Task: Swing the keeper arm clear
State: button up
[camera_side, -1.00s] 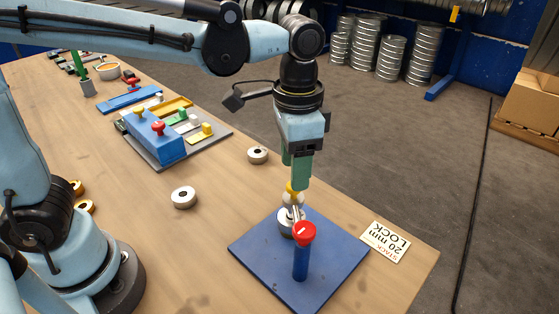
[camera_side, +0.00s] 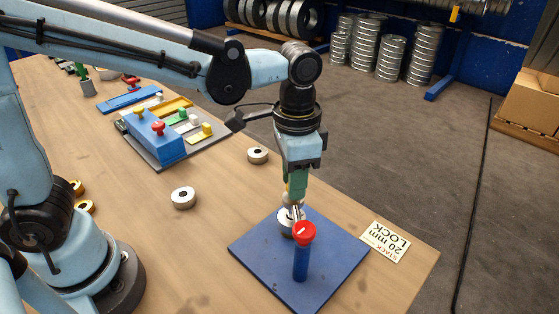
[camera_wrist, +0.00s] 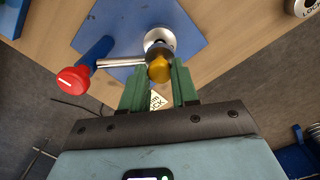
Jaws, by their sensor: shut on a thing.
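The keeper arm is a thin metal rod (camera_wrist: 120,62) reaching from a red-capped (camera_side: 304,232) blue post (camera_side: 301,264) across a pale ring (camera_side: 286,224). Its end carries a yellow knob (camera_wrist: 160,70). The ring also shows just beyond the knob in the wrist view (camera_wrist: 157,37). My gripper (camera_side: 294,195) has its green fingers down at the knob, and they flank it in the wrist view (camera_wrist: 159,82). It is shut on the knob, which the fingers mostly hide in the side view. The post and ring stand on a blue plate (camera_side: 260,250).
A white card (camera_side: 385,241) reading "STACK 20 mm LOCK" lies right of the plate. Two loose rings (camera_side: 183,197) (camera_side: 257,155) lie on the table. A blue block with coloured knobs (camera_side: 157,140) stands further back. The table around the plate is mostly clear.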

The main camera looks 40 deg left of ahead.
grip_shut()
jog(key=shift+w+d+m, duration=0.7)
jog(key=shift+m, duration=0.4)
jog(key=s+d+m, duration=0.1)
jog(key=d+m, duration=1.3)
jog(key=m, duration=0.4)
jog(key=shift+s, duration=0.3)
jog(key=shift+d, duration=0.15)
jog(key=o, duration=1)
grip_release()
jog(key=shift+c, duration=0.2)
